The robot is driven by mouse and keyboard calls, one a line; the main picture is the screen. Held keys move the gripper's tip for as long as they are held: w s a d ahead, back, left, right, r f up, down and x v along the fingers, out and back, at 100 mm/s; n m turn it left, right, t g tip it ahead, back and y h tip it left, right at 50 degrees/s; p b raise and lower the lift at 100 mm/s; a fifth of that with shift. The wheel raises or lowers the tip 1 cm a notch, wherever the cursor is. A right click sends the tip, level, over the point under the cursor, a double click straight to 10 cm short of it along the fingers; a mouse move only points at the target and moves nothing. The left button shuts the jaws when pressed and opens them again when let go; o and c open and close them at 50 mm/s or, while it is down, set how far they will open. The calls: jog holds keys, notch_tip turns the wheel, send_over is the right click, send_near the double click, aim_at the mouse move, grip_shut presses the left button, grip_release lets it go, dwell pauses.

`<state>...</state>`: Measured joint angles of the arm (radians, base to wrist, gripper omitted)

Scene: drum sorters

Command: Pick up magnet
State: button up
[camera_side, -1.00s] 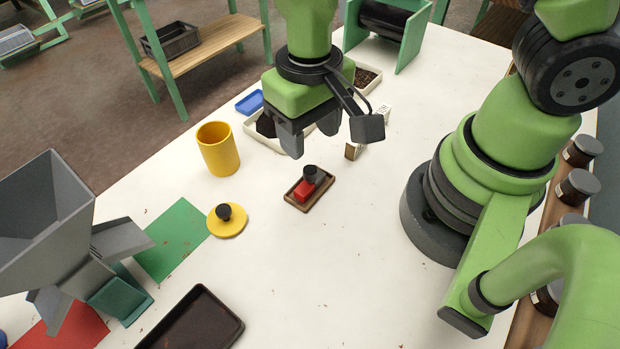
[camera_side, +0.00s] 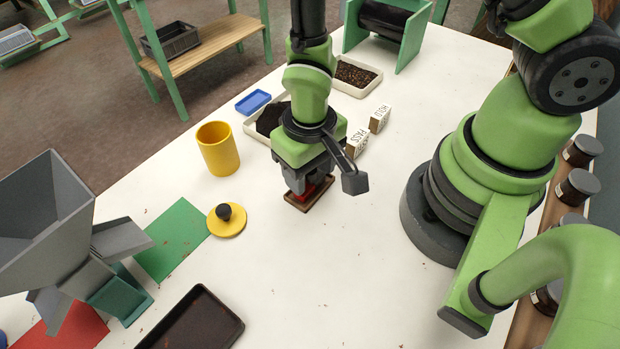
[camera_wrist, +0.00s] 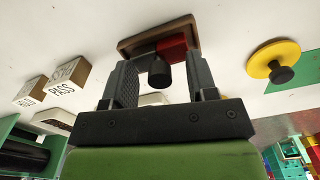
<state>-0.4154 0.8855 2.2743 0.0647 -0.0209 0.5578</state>
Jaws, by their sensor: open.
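The magnet is a red block with a black knob. In the wrist view its red block (camera_wrist: 172,48) and black knob (camera_wrist: 160,74) show between the fingers of my gripper (camera_wrist: 160,64). The jaws are open, with a finger on either side of the knob. The magnet sits on a small brown wooden tray (camera_wrist: 130,46). In the side view my gripper (camera_side: 308,190) points down over the tray (camera_side: 297,207) and hides most of the magnet. Only some red (camera_side: 327,185) shows beside the fingers. I cannot tell whether a finger touches the knob.
A yellow round lid with a black knob (camera_side: 234,224) and a yellow cup (camera_side: 218,150) stand to the left. White lettered blocks (camera_side: 357,146) and shallow trays with dark contents (camera_side: 356,73) lie behind. The table in front of the tray is clear.

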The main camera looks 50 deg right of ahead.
jog(key=shift+c, duration=0.3)
grip_shut()
jog(key=shift+r, duration=0.2)
